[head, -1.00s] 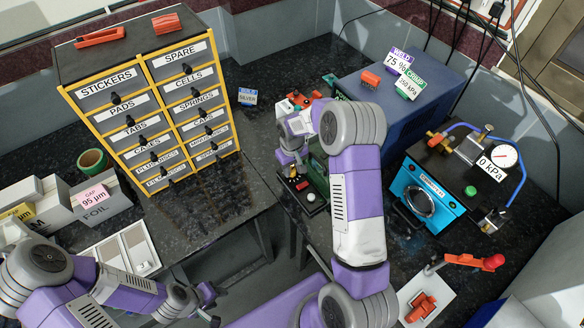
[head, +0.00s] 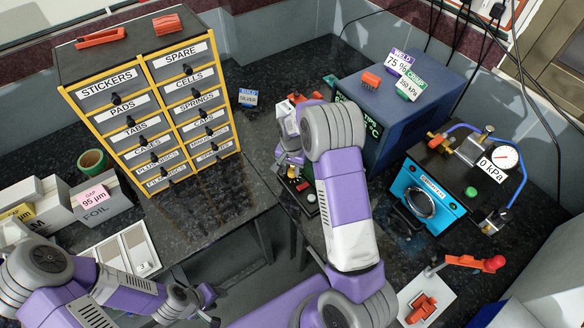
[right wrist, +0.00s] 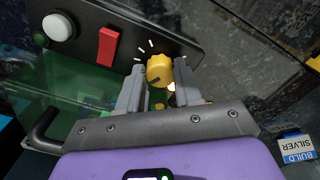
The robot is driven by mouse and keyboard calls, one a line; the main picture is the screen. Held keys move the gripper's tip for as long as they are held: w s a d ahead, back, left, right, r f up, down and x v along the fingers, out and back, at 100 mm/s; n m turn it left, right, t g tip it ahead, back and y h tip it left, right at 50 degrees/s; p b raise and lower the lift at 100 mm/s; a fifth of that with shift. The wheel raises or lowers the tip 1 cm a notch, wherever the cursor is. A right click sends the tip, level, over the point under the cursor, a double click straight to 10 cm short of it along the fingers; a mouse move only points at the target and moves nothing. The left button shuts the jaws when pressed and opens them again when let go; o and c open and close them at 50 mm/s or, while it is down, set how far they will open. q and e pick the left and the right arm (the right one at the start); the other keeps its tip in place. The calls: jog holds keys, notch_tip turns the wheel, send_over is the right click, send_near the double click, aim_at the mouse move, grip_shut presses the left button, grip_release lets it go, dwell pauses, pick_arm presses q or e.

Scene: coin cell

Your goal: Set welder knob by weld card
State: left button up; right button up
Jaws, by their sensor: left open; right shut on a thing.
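The weld card (head: 396,60) reads "WELD 75 %" and stands on the blue box at the back right. The welder's black panel (right wrist: 83,56) carries a yellow knob (right wrist: 160,68), with white tick marks around it. My right gripper (right wrist: 160,76) has its two fingers on either side of the yellow knob, shut on it. In the head view my right arm covers much of the welder (head: 309,198), and the knob cannot be made out there. My left gripper (head: 207,301) is open and empty at the bottom left, near the bench's front edge.
The panel also has a white button (right wrist: 59,27) and a red bar (right wrist: 108,46). A "CRIMP 250 kPa" card (head: 410,84) stands beside the weld card. A drawer cabinet (head: 150,100) is left; a blue crimper (head: 425,200) is right. A "BUILD SILVER" card (head: 248,97) stands behind.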

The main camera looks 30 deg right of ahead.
aim_at(292, 171)
jog(key=m+p, duration=0.1)
jog(key=m, duration=0.2)
jog(key=shift+r+m, duration=0.1)
jog(key=shift+m, duration=0.2)
jog(key=shift+w+m+p, duration=0.1)
jog(key=shift+m+p, duration=0.55)
jog(key=shift+m, duration=1.15)
jog(key=o, duration=0.8)
jog(key=shift+c, duration=0.2)
notch_tip(292, 171, up, 8)
jog(key=shift+f+p, duration=0.25)
jog(key=shift+p, duration=0.35)
